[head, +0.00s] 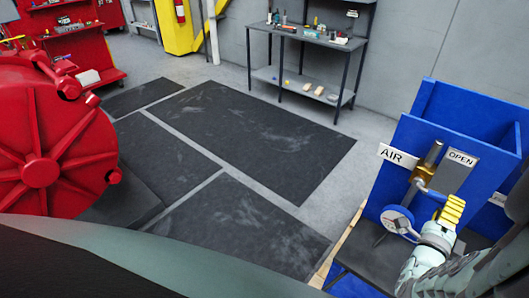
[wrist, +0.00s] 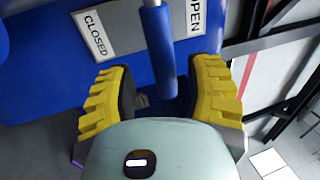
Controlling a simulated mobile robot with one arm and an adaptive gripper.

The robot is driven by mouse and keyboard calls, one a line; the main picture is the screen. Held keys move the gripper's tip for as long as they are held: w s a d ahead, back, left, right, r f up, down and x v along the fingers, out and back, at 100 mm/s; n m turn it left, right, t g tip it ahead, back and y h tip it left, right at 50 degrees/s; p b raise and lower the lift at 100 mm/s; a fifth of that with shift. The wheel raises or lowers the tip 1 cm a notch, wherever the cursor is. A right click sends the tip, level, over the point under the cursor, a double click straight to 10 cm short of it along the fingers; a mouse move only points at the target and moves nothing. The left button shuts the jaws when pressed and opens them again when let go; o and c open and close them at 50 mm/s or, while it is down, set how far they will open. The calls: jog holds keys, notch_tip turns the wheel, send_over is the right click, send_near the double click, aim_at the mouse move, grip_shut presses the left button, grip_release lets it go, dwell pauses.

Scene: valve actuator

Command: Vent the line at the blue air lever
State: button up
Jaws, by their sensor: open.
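The blue air lever (wrist: 161,45) hangs between my gripper's fingers in the wrist view, its rounded end level with the yellow pads. In the head view a short part of the lever (head: 428,190) shows below the brass valve (head: 424,172); the rest is hidden by my gripper. My gripper (wrist: 165,82) is open, one pad on each side of the lever; I cannot tell whether either touches it. It also shows in the head view (head: 451,211). The grey plate (wrist: 140,30) behind the lever has a CLOSED label (wrist: 95,35) and an OPEN label (wrist: 195,15).
The blue panel (head: 408,130) carries an AIR sign (head: 392,154) and a round dial (head: 397,220) left of my gripper. A large red machine (head: 45,150) stands at the left. A workbench (head: 308,38) is at the back. Floor mats (head: 240,135) lie clear between.

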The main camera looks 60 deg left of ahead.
jog(key=v, duration=1)
jog(key=shift+s, duration=0.3)
